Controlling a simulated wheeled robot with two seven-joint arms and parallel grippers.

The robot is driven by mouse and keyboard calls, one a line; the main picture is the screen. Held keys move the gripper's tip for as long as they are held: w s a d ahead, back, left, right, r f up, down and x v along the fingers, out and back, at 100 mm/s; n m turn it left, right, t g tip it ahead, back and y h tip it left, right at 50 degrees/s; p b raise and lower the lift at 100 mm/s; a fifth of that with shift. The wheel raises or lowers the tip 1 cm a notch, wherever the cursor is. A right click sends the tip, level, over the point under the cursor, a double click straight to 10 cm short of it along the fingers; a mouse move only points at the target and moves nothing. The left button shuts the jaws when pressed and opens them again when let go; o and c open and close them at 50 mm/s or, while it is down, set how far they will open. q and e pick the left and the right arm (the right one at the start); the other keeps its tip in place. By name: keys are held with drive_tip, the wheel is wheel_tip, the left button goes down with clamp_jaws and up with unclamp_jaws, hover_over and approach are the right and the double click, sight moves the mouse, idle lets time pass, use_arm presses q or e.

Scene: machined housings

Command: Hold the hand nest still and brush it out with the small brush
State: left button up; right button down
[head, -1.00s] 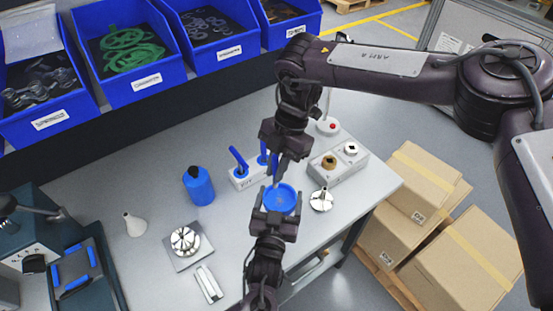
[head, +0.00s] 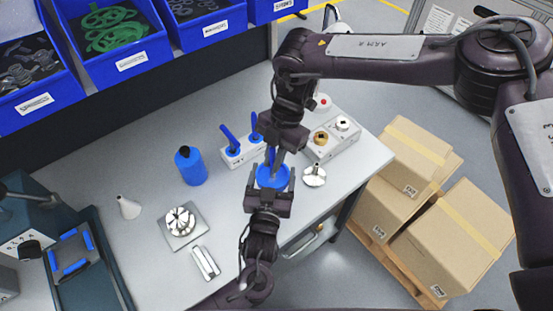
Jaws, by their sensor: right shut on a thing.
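The hand nest (head: 265,181) is a round blue dish near the front right of the bench. My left gripper (head: 269,188) reaches it from below, with a finger on each side of the dish; I cannot tell whether they press on it. My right gripper (head: 275,152) points down over the nest's far edge. It is shut on a slim thing that appears to be the small brush, with a bit of blue showing by the fingers. Its bristles are hidden by the fingers and too small to make out.
A white holder (head: 236,158) with blue-handled tools stands just behind left. A small metal part (head: 314,176) and a grey block (head: 335,140) stand right.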

drive_tip(key=shift+w+a, duration=0.55)
drive_tip(key=shift+w, duration=0.15)
drive_tip(key=shift+w+a+r, duration=0.1)
drive_tip(key=shift+w+r, duration=0.05)
drive_tip(key=shift+w, duration=0.1)
wheel_tip(320, 180, up, 8)
drive_tip(key=shift+s, duration=0.1)
drive_tip(key=shift+f, duration=0.3)
